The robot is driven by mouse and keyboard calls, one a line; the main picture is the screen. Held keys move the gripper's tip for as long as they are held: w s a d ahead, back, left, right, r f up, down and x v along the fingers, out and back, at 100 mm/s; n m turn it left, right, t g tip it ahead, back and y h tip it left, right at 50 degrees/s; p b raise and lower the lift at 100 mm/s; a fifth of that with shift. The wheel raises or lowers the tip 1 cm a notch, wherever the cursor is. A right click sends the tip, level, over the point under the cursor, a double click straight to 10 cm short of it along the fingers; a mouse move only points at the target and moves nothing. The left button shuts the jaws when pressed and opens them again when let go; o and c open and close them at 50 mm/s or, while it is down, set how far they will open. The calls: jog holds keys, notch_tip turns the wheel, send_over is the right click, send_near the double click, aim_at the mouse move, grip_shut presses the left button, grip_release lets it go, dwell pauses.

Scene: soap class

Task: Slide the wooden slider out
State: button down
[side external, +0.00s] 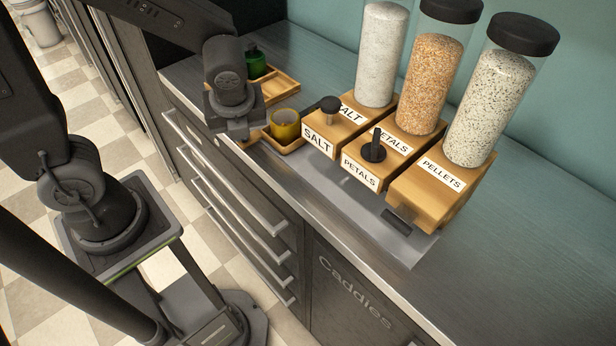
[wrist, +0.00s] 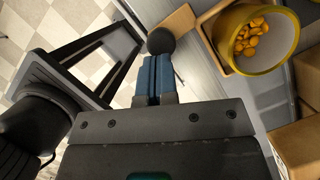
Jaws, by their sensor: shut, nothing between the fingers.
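My gripper (side external: 238,132) is near the counter's front edge, at the left end of the dispenser row. In the wrist view its two blue fingers (wrist: 155,78) are shut together and empty. A dark round knob (wrist: 160,40) is just beyond the fingertips; I cannot tell whether they touch it. A wooden piece (wrist: 178,29) is right of the knob, beside a yellow cup (wrist: 232,62) holding orange bits. In the side view, wooden dispenser blocks are labelled SALT (side external: 318,140), PETALS (side external: 360,172) and PELLETS (side external: 443,173). I cannot tell which wooden part is the slider.
Clear jars of white grains (side external: 382,60), orange bits (side external: 433,85) and speckled pellets (side external: 491,105) stand on the blocks. The yellow cup (side external: 285,125) sits on a wooden tray near my gripper. A green jar (side external: 256,64) is behind. The counter (side external: 530,260) is clear at right.

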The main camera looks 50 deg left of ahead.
jog(key=s+d+r, duration=0.3)
jog(key=d+r, duration=0.3)
jog(key=r, duration=0.4)
jog(key=shift+s, duration=0.15)
jog(key=shift+d, duration=0.15)
jog(key=s+r, duration=0.3)
jog(key=r, duration=0.6)
jog(key=shift+s+d, duration=0.25)
jog(key=shift+d, duration=0.05)
dwell(0.7)
jog(key=shift+f, duration=0.1)
